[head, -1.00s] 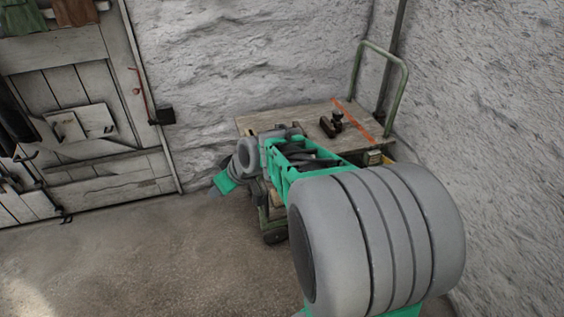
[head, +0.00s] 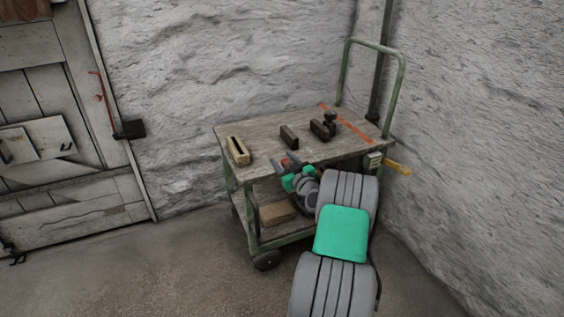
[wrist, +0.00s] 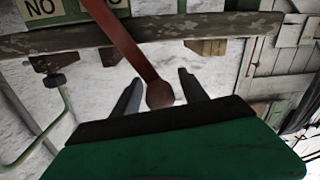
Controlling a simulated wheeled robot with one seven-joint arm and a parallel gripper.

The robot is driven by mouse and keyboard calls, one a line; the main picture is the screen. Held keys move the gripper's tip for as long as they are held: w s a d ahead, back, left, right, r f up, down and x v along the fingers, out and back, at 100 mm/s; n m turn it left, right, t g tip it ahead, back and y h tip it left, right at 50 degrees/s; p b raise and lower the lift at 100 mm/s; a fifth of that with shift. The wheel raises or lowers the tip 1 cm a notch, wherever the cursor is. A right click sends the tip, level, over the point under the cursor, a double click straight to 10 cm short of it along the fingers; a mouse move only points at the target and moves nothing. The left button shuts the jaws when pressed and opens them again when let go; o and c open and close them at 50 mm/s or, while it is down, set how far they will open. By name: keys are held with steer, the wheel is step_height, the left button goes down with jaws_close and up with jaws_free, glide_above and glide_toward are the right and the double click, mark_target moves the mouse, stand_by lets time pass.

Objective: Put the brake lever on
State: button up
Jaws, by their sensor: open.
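A red-brown brake lever (wrist: 130,50) crosses the top of the upside-down wrist view, and its round end (wrist: 160,95) shows between my two fingers. In the head view only a small red spot (head: 286,162) of it shows at the cart's front side. My gripper (wrist: 160,92) is open, its fingers on either side of the lever's round end. Whether they touch it I cannot tell. My gripper (head: 289,168) is at the tabletop's front edge in the head view. A pale label reading "ON" (wrist: 42,8) shows upside down beside the lever; a second label is cut off.
The green-framed cart (head: 222,128) has a wooden top with a pale slotted block (head: 238,151), a brown block (head: 289,136) and a dark knobbed tool (head: 323,128). A yellow handle (head: 397,168) sticks out at its right. Stone walls stand behind and right; the floor at left is clear.

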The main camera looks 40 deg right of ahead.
steer(key=shift+w+d, duration=0.1)
steer(key=shift+w, duration=0.15)
steer(key=shift+c, duration=0.4)
jaws_close()
stand_by(0.9)
